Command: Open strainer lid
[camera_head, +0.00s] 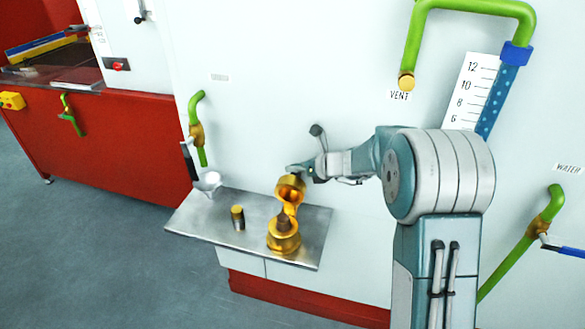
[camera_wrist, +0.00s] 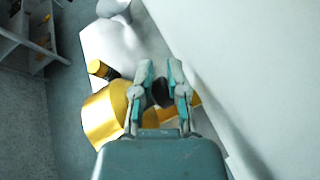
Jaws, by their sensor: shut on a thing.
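The golden strainer (camera_head: 284,242) stands on the metal shelf, its brown inner part (camera_head: 284,223) showing at the top. Its golden lid (camera_head: 290,188) is tilted up above the body, with its hollow side partly facing the camera; the join between them is hard to make out. My gripper (camera_head: 299,169) is at the lid's upper edge. In the wrist view my gripper (camera_wrist: 162,82) has its fingers on either side of a small dark part (camera_wrist: 161,94), seemingly the lid's handle. A large golden piece (camera_wrist: 105,115) shows just left of the fingers.
A small dark jar with a yellow cap (camera_head: 237,217) stands left of the strainer on the shelf (camera_head: 190,221). A white funnel (camera_head: 208,182) is at the shelf's back left, below a green pipe (camera_head: 198,130). The white wall (camera_head: 270,110) is close behind.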

